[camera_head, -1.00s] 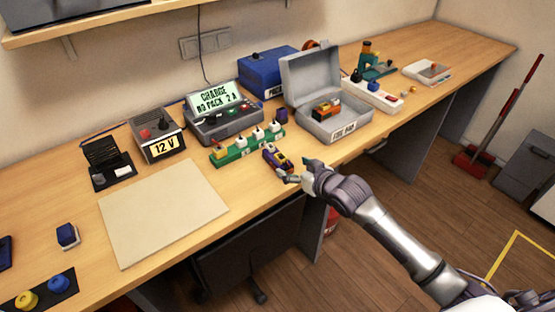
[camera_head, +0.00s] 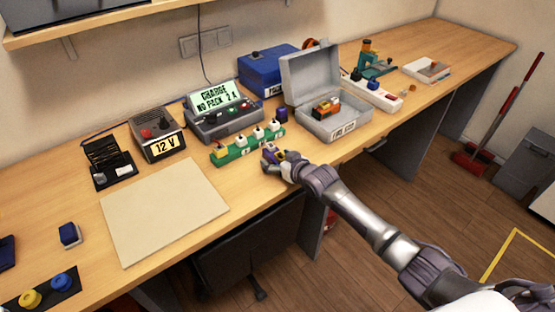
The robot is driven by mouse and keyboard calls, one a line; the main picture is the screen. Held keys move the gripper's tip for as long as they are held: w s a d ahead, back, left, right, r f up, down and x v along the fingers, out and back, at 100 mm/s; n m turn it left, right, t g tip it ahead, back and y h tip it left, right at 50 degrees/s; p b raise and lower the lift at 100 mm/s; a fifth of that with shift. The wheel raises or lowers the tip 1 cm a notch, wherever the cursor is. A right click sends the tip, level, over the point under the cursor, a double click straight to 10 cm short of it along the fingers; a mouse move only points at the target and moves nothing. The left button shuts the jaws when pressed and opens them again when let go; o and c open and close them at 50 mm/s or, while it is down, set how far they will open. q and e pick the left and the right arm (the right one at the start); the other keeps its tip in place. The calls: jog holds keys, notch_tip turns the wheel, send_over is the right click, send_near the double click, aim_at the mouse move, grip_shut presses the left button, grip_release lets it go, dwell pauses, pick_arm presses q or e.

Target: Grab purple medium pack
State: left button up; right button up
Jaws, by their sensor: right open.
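A purple pack (camera_head: 268,152) with a yellow part lies on the wooden bench, just in front of the green strip. My right gripper (camera_head: 278,158) is open at the pack, with its fingers beside or around it. The hand hides the pack's near right part, and I cannot tell whether the fingers touch it. A smaller dark purple block (camera_head: 282,115) stands further back, beside the charger. My left gripper is not in view.
The green strip (camera_head: 235,153) with several white and yellow blocks lies close behind the pack. The open grey case (camera_head: 340,130) stands to the right, holding an orange pack (camera_head: 327,107). The charger (camera_head: 222,118) is behind. A bare beige mat (camera_head: 165,210) lies to the left.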

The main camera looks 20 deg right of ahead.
grip_shut()
jog(key=shift+r, duration=0.1)
jog(key=shift+r, duration=0.1)
dwell(0.3)
